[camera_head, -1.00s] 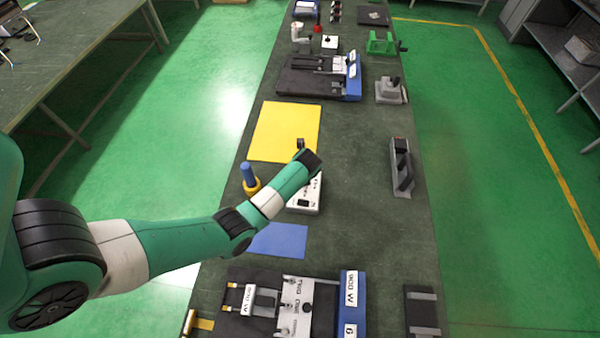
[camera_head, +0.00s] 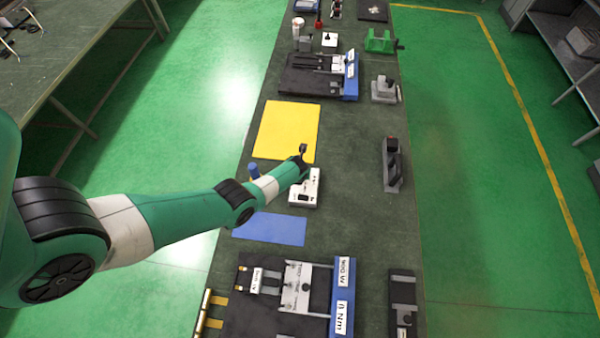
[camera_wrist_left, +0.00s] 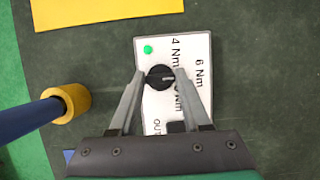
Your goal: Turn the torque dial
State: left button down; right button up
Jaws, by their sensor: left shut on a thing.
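The torque dial (camera_wrist_left: 159,77) is a round black knob with a pale pointer mark, which points right in the left wrist view. It sits on a white box (camera_wrist_left: 197,52) printed "4 Nm", "6 Nm" and a third, partly covered Nm label. A green dot (camera_wrist_left: 148,49) is near the box corner. My left gripper (camera_wrist_left: 160,76) is shut on the dial, one finger on each side. In the head view the white box (camera_head: 306,191) lies under my left gripper (camera_head: 301,165), and the dial cannot be made out there. My right gripper is out of view.
A blue-handled tool with a yellow collar (camera_wrist_left: 70,103) stands left of the box. A yellow mat (camera_head: 286,130) lies behind and a blue mat (camera_head: 270,228) in front. A grey device (camera_head: 392,165) stands to the right, with bare bench between.

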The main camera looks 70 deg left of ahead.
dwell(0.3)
pick_arm(q)
jog(key=shift+c, duration=1.8)
grip_release()
jog(key=p+v, duration=1)
jog(key=v, duration=0.1)
jog(key=shift+r+p, duration=0.25)
jog(key=shift+p, duration=0.05)
jog(key=shift+d, duration=0.1)
